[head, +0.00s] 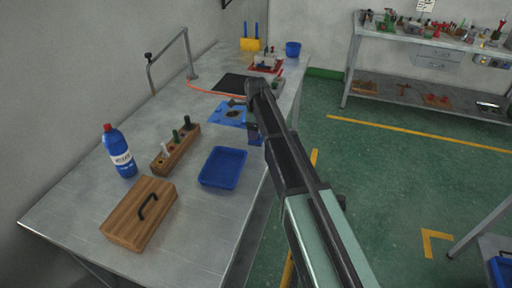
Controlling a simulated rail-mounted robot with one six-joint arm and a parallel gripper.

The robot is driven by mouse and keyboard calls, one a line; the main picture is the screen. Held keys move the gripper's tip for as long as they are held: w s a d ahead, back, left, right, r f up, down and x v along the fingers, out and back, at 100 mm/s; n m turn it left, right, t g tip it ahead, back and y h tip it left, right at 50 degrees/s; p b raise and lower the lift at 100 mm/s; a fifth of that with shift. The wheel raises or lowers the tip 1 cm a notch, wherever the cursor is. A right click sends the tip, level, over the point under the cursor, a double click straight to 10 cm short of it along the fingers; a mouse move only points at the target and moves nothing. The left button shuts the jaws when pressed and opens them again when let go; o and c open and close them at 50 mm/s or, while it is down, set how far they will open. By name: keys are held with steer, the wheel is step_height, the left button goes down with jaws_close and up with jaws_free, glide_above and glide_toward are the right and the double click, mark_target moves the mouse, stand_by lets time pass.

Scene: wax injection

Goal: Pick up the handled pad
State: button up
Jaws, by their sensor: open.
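A wooden block with a black arched handle on top (128,222), which looks like the handled pad, lies at the near end of the metal table. My arm reaches in from the lower right to the far half of the table. My gripper (238,102) is small and dark at the arm's far end, over the area by the blue mat (219,117). It is open, and I see nothing held in it. It is well apart from the handled block. The fingertips are hard to make out.
A blue tray (223,168), a wooden rack with several small tools (168,160) and a blue bottle (118,153) stand around the handled block. A black mat (231,83) and an orange hose lie farther back. A metal shelf (430,42) stands across the green floor.

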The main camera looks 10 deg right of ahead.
step_height(320, 180, down, 5)
steer(key=b, duration=0.5)
steer(key=shift+w+f, duration=0.1)
steer(key=shift+f, duration=0.1)
steer(key=shift+r, duration=0.25)
steer(key=c, duration=1)
steer(key=shift+r, duration=0.1)
step_height(320, 180, up, 20)
steer(key=p, duration=2)
